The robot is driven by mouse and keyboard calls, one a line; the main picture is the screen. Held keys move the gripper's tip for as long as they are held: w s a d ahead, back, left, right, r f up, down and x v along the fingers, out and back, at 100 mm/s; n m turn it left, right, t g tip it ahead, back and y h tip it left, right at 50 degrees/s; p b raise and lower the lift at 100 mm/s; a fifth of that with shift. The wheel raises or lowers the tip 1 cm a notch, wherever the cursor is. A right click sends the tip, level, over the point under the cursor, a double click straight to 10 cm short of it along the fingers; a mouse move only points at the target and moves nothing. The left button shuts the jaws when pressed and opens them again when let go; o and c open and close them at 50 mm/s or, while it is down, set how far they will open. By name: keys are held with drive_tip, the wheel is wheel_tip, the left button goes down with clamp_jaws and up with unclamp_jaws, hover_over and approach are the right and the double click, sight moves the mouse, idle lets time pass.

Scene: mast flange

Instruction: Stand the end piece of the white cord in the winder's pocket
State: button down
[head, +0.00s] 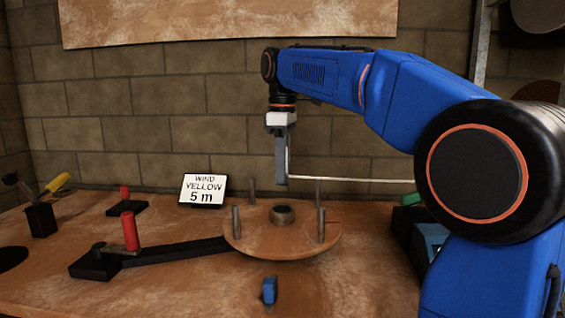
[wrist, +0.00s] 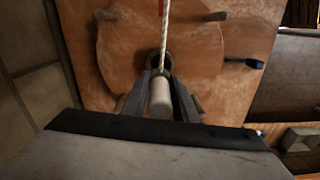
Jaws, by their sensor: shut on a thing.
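My gripper (head: 281,180) is shut on the pale cylindrical end piece (wrist: 160,97) of the white cord. In the head view the fingers hide the end piece. The white cord (head: 350,180) runs from the fingertips to the right, nearly level, until my arm hides it. The winder is a round wooden disc (head: 255,240) with several upright grey pegs. At its centre is a ring-shaped hub with a dark pocket (head: 282,214). My gripper is above the disc, apart from it. In the wrist view the hub's ring (wrist: 152,57) shows just beyond the fingertips, partly hidden.
A sign (head: 203,189) reading "WIND YELLOW 5 m" stands behind the winder. A black crank arm with a red handle (head: 130,231) lies left. A small blue piece (head: 269,290) is in front. A holder with a yellow-handled tool (head: 41,220) stands far left. Pegs (head: 321,224) surround the hub.

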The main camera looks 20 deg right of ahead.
drive_tip(key=shift+f, duration=4)
drive_tip(key=shift+s+f, duration=0.15)
drive_tip(key=shift+f, duration=0.65)
drive_tip(key=c, duration=1.4)
unclamp_jaws()
drive_tip(key=shift+c, duration=0.2)
drive_tip(key=shift+r, duration=0.6)
drive_tip(key=shift+o, duration=0.4)
wheel_tip(320, 180, up, 17)
drive_tip(key=shift+s+r, duration=0.1)
drive_tip(key=shift+r, duration=0.3)
drive_tip(key=shift+s, duration=0.15)
